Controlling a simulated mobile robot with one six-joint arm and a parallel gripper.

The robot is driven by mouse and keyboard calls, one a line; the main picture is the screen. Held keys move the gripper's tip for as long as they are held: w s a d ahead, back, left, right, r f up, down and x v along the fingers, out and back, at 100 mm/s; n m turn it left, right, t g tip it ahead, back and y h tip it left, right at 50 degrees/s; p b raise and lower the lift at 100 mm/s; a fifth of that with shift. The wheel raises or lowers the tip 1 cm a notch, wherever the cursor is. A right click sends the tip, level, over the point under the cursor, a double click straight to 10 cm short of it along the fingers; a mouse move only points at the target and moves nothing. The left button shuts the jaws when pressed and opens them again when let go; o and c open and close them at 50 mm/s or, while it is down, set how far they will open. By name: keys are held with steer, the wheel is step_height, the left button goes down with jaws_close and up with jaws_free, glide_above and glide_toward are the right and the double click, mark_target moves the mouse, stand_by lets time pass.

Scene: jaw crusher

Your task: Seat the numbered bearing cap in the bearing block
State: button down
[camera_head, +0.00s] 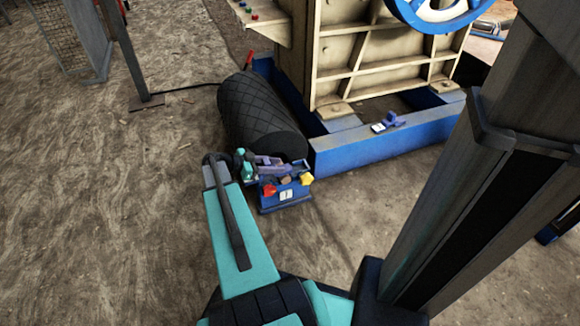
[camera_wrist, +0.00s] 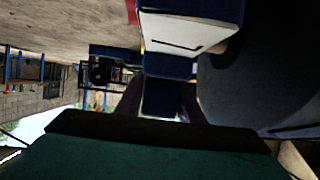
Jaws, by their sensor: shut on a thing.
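My gripper (camera_head: 268,163) is low beside a black ribbed roller, right above a blue box-like piece (camera_head: 272,206) with a white plate on its front face. In the wrist view, my jaws (camera_wrist: 160,100) are shut on a small blue part (camera_wrist: 165,98). A blue body with a white plate (camera_wrist: 185,32) shows just past it, and I cannot tell whether the two are one piece. The number is not readable. A small blue-violet piece with a white plate (camera_head: 388,122) sits on the blue crusher frame to the right; it may be the bearing block.
Red (camera_head: 269,189) and yellow (camera_head: 306,180) pieces sit at the blue box's top. The black roller (camera_head: 257,115) lies close behind my gripper. The blue frame (camera_head: 380,145) of the crusher stands right of it. Open ground (camera_head: 100,220) lies to the left.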

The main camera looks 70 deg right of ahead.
steer(key=s+d, duration=0.1)
steer(key=d, duration=0.1)
steer(key=s+d+b, duration=0.1)
steer(key=d, duration=0.1)
steer(key=s+d+b, duration=0.1)
steer(key=s+d, duration=0.1)
steer(key=d, duration=0.1)
steer(key=shift+f, duration=0.3)
steer(key=shift+f+b, duration=1.05)
steer(key=shift+f, duration=0.7)
steer(key=shift+f, duration=0.1)
steer(key=c, duration=1.2)
jaws_free()
steer(key=shift+w+a+r+p, duration=0.3)
steer(key=shift+w+a+r, duration=0.05)
steer(key=shift+a+r, duration=0.05)
steer(key=p+v, duration=0.4)
steer(key=v, duration=0.6)
steer(key=shift+w+a, duration=0.25)
steer(key=shift+w, duration=0.1)
